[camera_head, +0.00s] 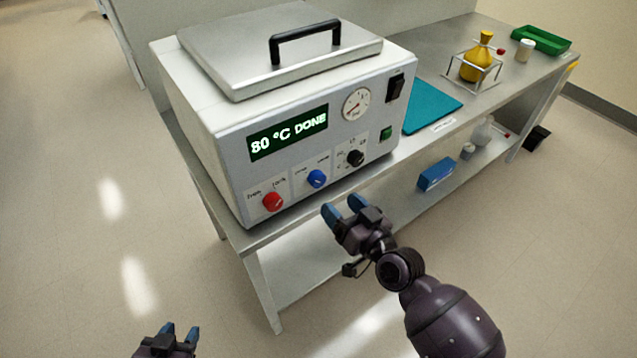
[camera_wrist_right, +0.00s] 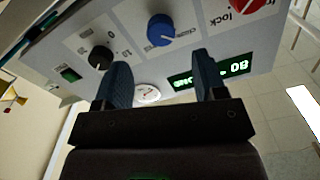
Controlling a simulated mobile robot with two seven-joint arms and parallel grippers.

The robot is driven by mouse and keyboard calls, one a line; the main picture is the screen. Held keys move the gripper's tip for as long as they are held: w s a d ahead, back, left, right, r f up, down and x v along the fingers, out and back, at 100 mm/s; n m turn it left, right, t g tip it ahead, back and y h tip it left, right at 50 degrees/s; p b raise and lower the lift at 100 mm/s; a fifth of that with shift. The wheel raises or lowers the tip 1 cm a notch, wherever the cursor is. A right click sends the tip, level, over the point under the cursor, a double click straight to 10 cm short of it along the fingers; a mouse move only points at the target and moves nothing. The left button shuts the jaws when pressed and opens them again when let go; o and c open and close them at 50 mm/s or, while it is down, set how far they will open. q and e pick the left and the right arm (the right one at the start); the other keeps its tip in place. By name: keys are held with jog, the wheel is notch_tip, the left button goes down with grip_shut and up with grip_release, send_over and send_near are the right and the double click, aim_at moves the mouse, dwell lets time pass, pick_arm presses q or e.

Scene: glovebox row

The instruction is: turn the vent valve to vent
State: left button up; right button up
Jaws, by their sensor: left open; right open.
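The front panel of a white oven-like box (camera_head: 205,150) carries a red knob (camera_head: 272,202), a blue knob (camera_head: 317,178) and a black dial (camera_head: 355,158). Their small labels are hard to read, so I cannot tell which is the vent valve. My right gripper (camera_head: 343,208) is open and empty in front of the panel, below the blue knob and black dial. In the right wrist view the blue knob (camera_wrist_right: 160,30) shows ahead, between the fingertips and apart from them. The black dial (camera_wrist_right: 101,57) is to its left. My left gripper (camera_head: 180,332) is open and empty, low in the head view.
A display (camera_head: 289,132) reads "80 °C DONE"; a round gauge (camera_head: 356,104) is beside it. The lid (camera_head: 290,65) is closed. On the bench are a teal mat (camera_head: 432,104), a yellow flask (camera_head: 477,62) in a wire stand and a green tray (camera_head: 541,40). A blue box (camera_head: 436,174) sits below.

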aim_at(320, 184)
jog(key=x, duration=0.8)
jog(key=shift+w+a+b, duration=0.1)
jog(key=shift+w+b, duration=0.05)
jog(key=shift+b, duration=0.15)
jog(key=c, duration=0.9)
